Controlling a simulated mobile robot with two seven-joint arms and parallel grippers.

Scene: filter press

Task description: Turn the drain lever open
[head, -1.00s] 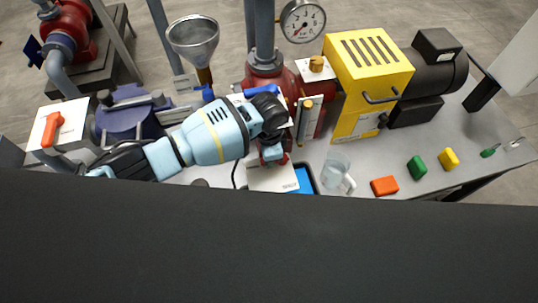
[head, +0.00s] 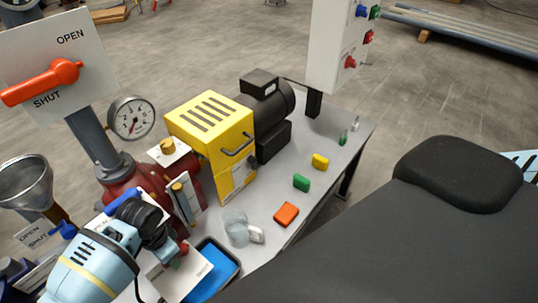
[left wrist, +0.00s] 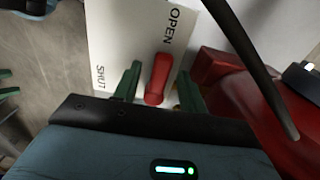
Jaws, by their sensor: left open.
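In the left wrist view a red lever (left wrist: 158,80) stands in front of a white plate (left wrist: 118,40) marked OPEN and SHUT. Its handle lies nearer the OPEN lettering than the SHUT lettering. My left gripper (left wrist: 159,72) is open, with one green finger on each side of the lever; I cannot tell whether either touches it. In the head view my left gripper (head: 165,257) reaches down beside a white plate (head: 192,278) next to a blue-lined tray (head: 238,266). The lever there is mostly hidden by my arm. My right gripper is not in view.
A clear jug (head: 236,228) stands close to the tray. A yellow pump housing (head: 218,135), a pressure gauge (head: 131,117) and a post-mounted OPEN/SHUT plate (head: 80,40) with an orange lever (head: 40,83) stand beyond. Orange (head: 286,214), green (head: 301,183) and yellow (head: 320,161) blocks lie at right.

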